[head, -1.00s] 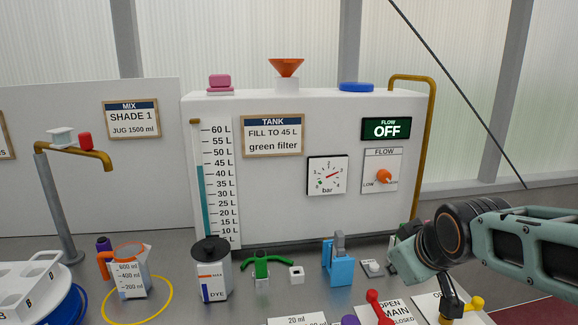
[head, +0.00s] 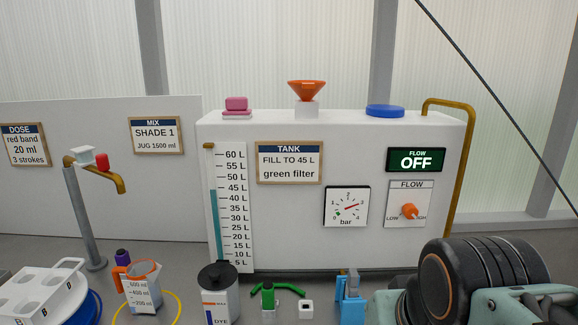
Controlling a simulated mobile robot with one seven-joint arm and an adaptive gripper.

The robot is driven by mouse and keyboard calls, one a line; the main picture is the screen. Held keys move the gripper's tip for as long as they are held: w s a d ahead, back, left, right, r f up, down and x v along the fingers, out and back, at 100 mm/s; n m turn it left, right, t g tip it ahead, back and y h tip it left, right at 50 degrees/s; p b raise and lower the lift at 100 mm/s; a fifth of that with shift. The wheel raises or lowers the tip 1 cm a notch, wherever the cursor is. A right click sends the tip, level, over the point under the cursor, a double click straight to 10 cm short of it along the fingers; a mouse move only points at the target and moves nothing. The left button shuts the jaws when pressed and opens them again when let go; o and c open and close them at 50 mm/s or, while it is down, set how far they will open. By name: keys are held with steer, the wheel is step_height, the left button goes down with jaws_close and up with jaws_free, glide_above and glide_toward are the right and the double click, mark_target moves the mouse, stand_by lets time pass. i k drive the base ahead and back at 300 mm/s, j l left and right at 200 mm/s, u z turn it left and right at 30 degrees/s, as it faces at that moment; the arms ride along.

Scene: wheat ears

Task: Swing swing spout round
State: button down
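The swing spout (head: 104,174) is a brass pipe on top of an upright grey post (head: 84,220) at the left. Its outlet bends down at the right end and points to the right. A red block (head: 102,161) and a pale grey block (head: 83,155) sit at its top. The measuring jug (head: 143,287), with an orange handle, stands below and to the right of the outlet. Only thick dark and teal links of my arm show at the lower right, far from the spout. My gripper's fingers are not in view.
A dye canister (head: 219,298), green pipe piece (head: 268,294) and white rack (head: 45,290) stand in front. Space around the spout is clear.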

mark_target(84, 160)
steer(key=u, duration=1.5)
